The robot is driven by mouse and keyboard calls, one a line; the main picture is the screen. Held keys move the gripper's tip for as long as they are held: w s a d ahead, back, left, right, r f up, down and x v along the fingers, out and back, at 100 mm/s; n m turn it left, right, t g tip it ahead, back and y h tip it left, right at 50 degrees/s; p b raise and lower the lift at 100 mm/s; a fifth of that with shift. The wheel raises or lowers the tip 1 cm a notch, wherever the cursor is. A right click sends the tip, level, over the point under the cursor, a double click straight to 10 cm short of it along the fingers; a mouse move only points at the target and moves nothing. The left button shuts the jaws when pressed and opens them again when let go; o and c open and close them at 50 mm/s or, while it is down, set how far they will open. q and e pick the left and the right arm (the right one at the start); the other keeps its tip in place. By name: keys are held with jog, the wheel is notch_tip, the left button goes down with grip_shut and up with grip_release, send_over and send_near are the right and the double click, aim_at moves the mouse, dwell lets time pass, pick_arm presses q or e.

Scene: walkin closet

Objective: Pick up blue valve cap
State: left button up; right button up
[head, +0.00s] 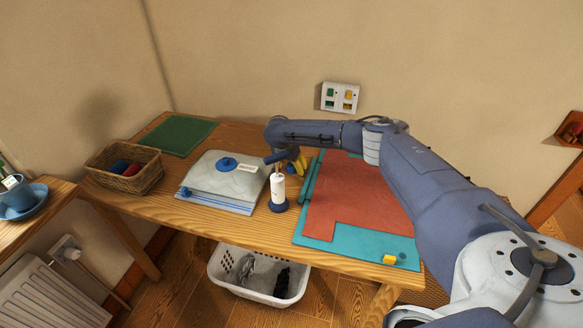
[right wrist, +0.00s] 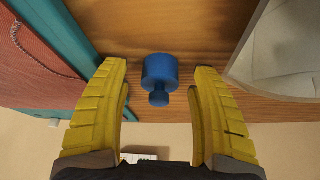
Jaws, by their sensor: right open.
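The blue valve cap (right wrist: 160,72) shows in the right wrist view as a wide blue cylinder with a smaller knob. It is over the bare wood between the teal-edged board and the pale pouch. My right gripper (right wrist: 159,78) is open, with a yellow finger on each side of the cap and a gap to both. In the head view my right gripper (head: 297,164) is low over the table, behind the white bottle, and mostly hides the cap there. My left gripper is not in view.
A white bottle on a blue base (head: 278,189) stands close in front of the right gripper. A pale pouch with a blue disc (head: 222,180) lies left. A red sheet on a teal board (head: 345,240) lies right. A wicker basket (head: 125,180) stands far left.

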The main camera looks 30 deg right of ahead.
jog(key=shift+f, duration=0.15)
jog(key=shift+c, duration=0.2)
jog(key=c, duration=1.1)
